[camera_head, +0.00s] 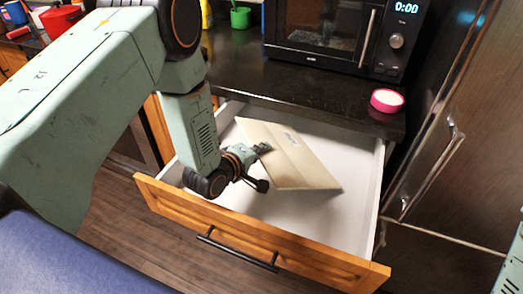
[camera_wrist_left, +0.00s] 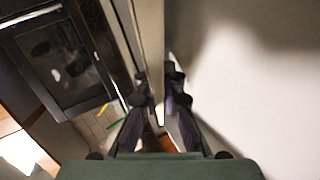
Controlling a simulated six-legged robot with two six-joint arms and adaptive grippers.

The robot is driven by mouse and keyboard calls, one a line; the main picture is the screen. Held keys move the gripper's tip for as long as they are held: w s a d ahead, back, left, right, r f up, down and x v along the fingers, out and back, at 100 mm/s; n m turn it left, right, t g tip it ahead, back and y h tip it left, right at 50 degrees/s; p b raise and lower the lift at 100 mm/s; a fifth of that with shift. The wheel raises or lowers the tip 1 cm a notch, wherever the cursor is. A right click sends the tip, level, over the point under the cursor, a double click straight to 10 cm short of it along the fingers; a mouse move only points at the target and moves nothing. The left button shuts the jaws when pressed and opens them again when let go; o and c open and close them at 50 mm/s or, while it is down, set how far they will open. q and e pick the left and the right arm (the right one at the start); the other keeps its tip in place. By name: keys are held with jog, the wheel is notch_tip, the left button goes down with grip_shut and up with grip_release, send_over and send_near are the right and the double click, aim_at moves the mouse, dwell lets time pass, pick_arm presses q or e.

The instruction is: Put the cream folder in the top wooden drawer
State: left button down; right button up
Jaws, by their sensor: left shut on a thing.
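The wooden drawer (camera_head: 252,238) is pulled open, with an orange-brown wood front, a black bar handle and a white inside. The cream folder (camera_head: 300,165) is over the open drawer, tilted, with a small label near its upper edge. My left gripper (camera_head: 263,166) is shut on the folder's left edge, above the drawer's left part. In the left wrist view the folder (camera_wrist_left: 152,35) shows nearly edge-on as a pale strip between the two dark fingers (camera_wrist_left: 160,95). I cannot tell whether the folder touches the drawer bottom. My right gripper is out of view.
A dark counter (camera_head: 240,75) lies above the drawer, with a microwave (camera_head: 335,35), a pink round container (camera_head: 386,100) and a green cup (camera_head: 240,17) on it. A dark fridge (camera_head: 465,130) with metal handles stands close on the right. The drawer's right part is clear.

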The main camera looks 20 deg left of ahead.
pick_arm(q)
jog(key=shift+d+f, duration=0.15)
jog(key=c, duration=1.7)
grip_release()
jog(key=shift+w+d, duration=0.2)
jog(key=shift+o, duration=1.1)
jog(key=shift+a, duration=0.2)
jog(key=shift+s, duration=0.15)
